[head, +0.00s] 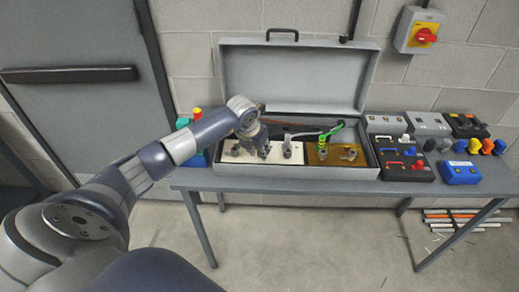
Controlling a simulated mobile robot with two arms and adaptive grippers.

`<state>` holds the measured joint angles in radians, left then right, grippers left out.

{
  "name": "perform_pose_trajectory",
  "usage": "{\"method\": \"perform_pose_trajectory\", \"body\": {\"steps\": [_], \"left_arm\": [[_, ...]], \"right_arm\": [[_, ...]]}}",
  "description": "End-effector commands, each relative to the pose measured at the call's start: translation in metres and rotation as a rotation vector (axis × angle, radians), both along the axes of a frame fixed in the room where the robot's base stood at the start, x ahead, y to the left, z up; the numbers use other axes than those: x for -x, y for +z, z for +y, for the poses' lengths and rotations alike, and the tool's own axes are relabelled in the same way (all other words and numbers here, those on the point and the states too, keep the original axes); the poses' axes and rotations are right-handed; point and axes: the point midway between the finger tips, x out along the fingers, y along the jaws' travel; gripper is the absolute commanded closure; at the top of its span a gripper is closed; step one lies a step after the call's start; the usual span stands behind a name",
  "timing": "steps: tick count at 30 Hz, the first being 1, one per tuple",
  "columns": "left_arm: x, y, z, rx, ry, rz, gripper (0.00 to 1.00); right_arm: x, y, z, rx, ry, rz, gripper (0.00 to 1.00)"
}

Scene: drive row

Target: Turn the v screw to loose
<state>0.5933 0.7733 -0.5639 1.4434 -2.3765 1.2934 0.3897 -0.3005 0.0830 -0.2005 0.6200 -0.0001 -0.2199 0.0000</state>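An open grey case (374,112) stands on the table with its lid raised at the back. Inside it are a white panel (296,155) on the left and a brown panel (322,161) on the right. Metal fittings (287,149) stand up from the white panel, and another metal fitting (349,155) is on the brown one. I cannot tell which one is the v screw. My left gripper (259,150) points down at the white panel, among its fittings. Its fingers are too small to tell whether they are open or touching anything. My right gripper is out of view.
A green-handled item (324,143) with a cable sits at the brown panel. Dark and grey boxes (403,163) and a blue box (460,172) fill the table's right side. A red-and-yellow switch (424,36) is on the wall.

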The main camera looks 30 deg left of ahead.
Motion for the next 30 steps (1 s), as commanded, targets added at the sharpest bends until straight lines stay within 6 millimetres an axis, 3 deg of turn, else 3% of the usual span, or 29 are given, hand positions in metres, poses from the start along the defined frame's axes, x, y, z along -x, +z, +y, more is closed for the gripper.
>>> {"method": "perform_pose_trajectory", "body": {"steps": [11,30], "left_arm": [[-0.001,-0.001,-0.003,0.002,0.090,-0.002,0.97],[-0.005,-0.002,-0.010,0.004,0.656,-0.005,0.97]], "right_arm": [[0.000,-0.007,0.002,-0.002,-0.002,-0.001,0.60],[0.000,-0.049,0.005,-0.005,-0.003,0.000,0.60]]}}
